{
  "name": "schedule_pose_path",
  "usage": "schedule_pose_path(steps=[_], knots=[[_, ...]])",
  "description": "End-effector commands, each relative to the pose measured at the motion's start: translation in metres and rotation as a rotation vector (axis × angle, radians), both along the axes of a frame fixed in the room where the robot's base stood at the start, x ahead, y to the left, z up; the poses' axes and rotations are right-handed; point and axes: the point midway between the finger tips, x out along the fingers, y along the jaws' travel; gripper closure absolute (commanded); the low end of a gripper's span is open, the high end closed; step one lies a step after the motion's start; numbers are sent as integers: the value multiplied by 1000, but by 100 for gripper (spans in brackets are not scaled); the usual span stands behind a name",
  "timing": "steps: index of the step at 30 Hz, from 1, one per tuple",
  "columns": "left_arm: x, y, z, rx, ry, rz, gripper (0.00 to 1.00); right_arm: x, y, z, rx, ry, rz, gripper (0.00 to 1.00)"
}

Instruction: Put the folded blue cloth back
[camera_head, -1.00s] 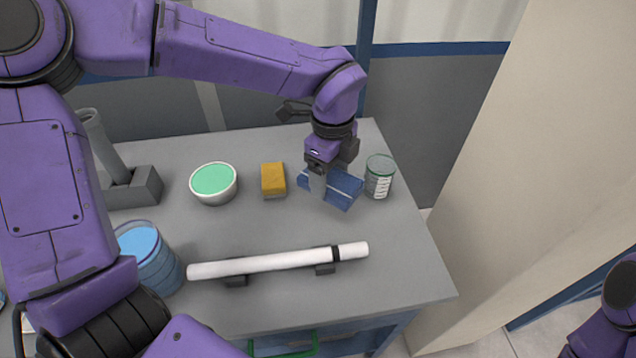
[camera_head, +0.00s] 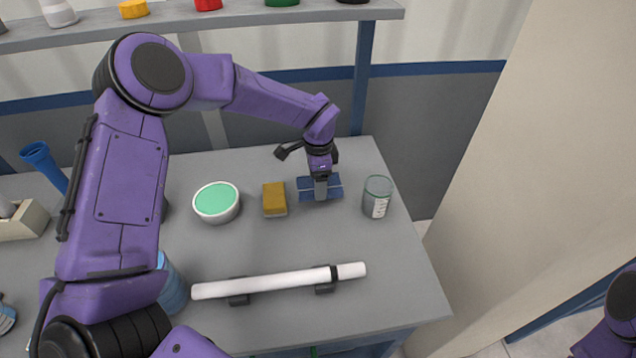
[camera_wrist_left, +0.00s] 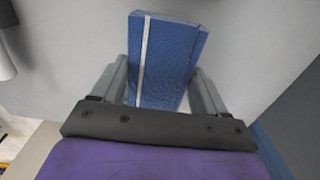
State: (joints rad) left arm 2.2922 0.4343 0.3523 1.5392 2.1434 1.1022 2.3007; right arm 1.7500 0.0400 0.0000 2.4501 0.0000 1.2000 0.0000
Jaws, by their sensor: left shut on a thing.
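The folded blue cloth (camera_head: 334,187) is at the back right of the grey table, between the yellow sponge and the glass jar. A pale stripe runs across it. My left gripper (camera_head: 321,190) points down over the cloth and is shut on it. In the left wrist view the cloth (camera_wrist_left: 165,62) lies between the two fingers of the gripper (camera_wrist_left: 166,88). I cannot tell whether the cloth touches the table. Of my right arm only a purple part shows at the lower right edge; its gripper is out of view.
A yellow sponge (camera_head: 274,200) and a bowl with green contents (camera_head: 216,203) stand left of the cloth. A glass jar (camera_head: 378,197) stands close on its right. A white pipe (camera_head: 280,283) rests on dark supports in front. A shelf (camera_head: 290,15) runs above the back.

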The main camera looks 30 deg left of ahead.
Motion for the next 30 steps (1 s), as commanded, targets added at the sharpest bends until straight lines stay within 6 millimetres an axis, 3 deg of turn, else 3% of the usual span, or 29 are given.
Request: schedule_pose_path(steps=[9,20,21,23,30], knots=[[7,4,-40,0,0,-2,51,0,0,9,0,0,0,57],[7,4,-46,-1,-1,-1,51,0,0,2,0,0,0,57],[7,4,-44,-1,-1,-1,17,0,0,4,0,0,0,57],[7,4,-44,-1,-1,-1,1,0,0,4,0,0,0,57],[7,4,-44,-1,-1,-1,1,0,0,5,0,0,0,57]])
